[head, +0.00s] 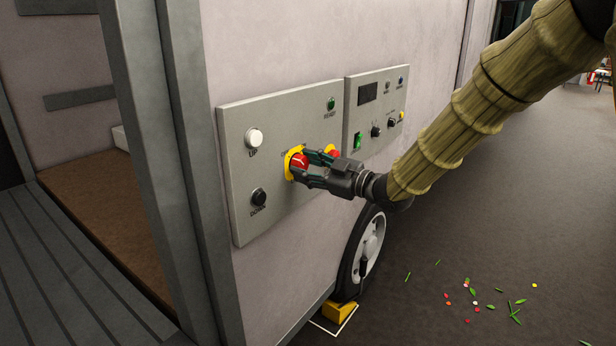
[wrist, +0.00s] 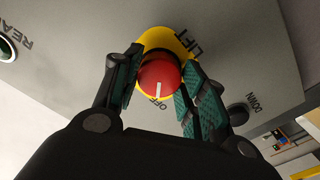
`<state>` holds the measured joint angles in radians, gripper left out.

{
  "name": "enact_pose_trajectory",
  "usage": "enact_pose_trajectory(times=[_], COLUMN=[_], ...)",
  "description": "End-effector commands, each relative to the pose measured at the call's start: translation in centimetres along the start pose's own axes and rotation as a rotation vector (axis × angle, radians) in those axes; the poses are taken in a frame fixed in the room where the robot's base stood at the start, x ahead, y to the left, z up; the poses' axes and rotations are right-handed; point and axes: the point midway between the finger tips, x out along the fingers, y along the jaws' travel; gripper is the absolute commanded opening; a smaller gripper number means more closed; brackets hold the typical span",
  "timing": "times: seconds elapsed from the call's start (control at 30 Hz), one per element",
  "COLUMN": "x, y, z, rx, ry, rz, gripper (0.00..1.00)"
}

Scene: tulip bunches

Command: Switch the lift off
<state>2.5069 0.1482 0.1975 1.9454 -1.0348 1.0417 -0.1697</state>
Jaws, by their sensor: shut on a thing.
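A red round knob (head: 299,161) on a yellow plate sits on the grey control panel (head: 232,160) on the wall. In the wrist view the knob (wrist: 160,78) carries a white line that points toward the word OFF. The word LIFT is printed on its other side. My gripper covers part of the panel in the head view.
A white UP button (head: 254,137), a black DOWN button (head: 259,197) and a green READY light (head: 331,104) surround the knob. A second red control (head: 333,153) is partly behind my gripper. A wheel (head: 366,250) stands below; petals and leaves litter the floor.

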Motion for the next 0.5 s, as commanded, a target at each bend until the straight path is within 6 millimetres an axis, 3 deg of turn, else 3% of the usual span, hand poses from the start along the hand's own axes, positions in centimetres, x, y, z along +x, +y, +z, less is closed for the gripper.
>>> enact_pose_trajectory(times=[0.5], x=[-0.01], y=[-0.02], z=[0.05], rx=[-0.086], ry=[-0.001], rz=[-0.001], gripper=[0.18])
